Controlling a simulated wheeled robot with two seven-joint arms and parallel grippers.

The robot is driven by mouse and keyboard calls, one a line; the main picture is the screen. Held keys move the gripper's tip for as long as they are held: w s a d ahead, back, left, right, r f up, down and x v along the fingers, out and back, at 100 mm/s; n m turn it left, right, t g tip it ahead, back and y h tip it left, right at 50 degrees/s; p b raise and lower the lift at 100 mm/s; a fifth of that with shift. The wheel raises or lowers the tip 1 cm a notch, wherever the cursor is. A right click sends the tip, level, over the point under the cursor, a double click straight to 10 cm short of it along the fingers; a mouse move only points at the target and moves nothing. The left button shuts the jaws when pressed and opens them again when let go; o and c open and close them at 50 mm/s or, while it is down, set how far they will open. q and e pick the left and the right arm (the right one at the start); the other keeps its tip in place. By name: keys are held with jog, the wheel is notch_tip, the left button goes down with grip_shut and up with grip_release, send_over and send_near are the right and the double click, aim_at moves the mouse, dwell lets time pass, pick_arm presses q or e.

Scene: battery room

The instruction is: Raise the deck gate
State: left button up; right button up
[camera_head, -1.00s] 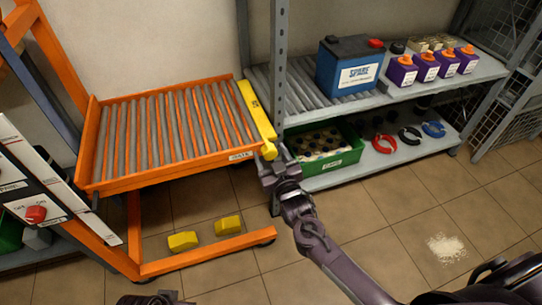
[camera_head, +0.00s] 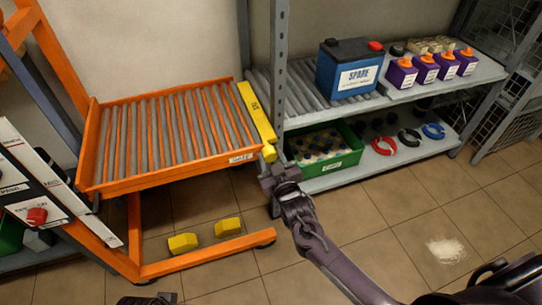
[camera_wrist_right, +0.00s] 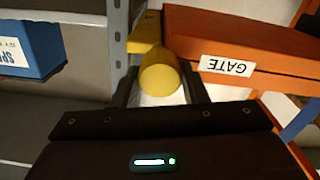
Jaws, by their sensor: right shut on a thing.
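The deck gate (camera_head: 257,110) is a yellow bar along the right end of the orange roller deck (camera_head: 135,178). A rounded yellow handle (camera_head: 269,153) sits at its near end, beside the GATE label. My right gripper (camera_head: 271,168) is at this handle. In the right wrist view the yellow handle (camera_wrist_right: 160,78) lies between the two dark fingers, and the gripper is shut on it. A dark part of my left gripper (camera_head: 150,299) shows at the bottom edge; its fingers cannot be made out.
A grey shelf post (camera_head: 279,60) stands close to the gate's right. The shelf holds a blue SPARE battery (camera_head: 350,68) and purple bottles (camera_head: 402,72). A green crate (camera_head: 330,163) is below. Two yellow blocks (camera_head: 228,225) lie under the deck. The floor in front is mostly clear.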

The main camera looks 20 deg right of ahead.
jog(key=shift+r+n+p, duration=0.15)
jog(key=shift+n+p, duration=0.6)
jog(key=shift+n, duration=0.35)
jog(key=n+p, duration=0.3)
jog(key=n, duration=0.2)
jog(key=n+p, duration=0.1)
jog(key=n, duration=0.2)
jog(key=n+p, duration=0.1)
jog(key=n, duration=0.2)
jog(key=shift+a+f+n, duration=0.1)
jog(key=shift+f+n, duration=0.1)
jog(key=shift+n, duration=0.1)
pick_arm(q)
jog(key=s+a+f, duration=0.1)
jog(key=a+f, duration=0.1)
jog(key=f, duration=0.7)
jog(key=s+a+f+n+y+p, duration=0.1)
jog(key=s+a+f, duration=0.1)
jog(key=f, duration=0.7)
jog(key=shift+a+f, duration=0.25)
jog(key=shift+a, duration=0.5)
pick_arm(e)
jog(key=shift+f+n, duration=0.1)
jog(key=shift+n, duration=1.7)
jog(key=o, duration=1)
jog(key=shift+c, duration=0.2)
jog(key=shift+s, duration=0.1)
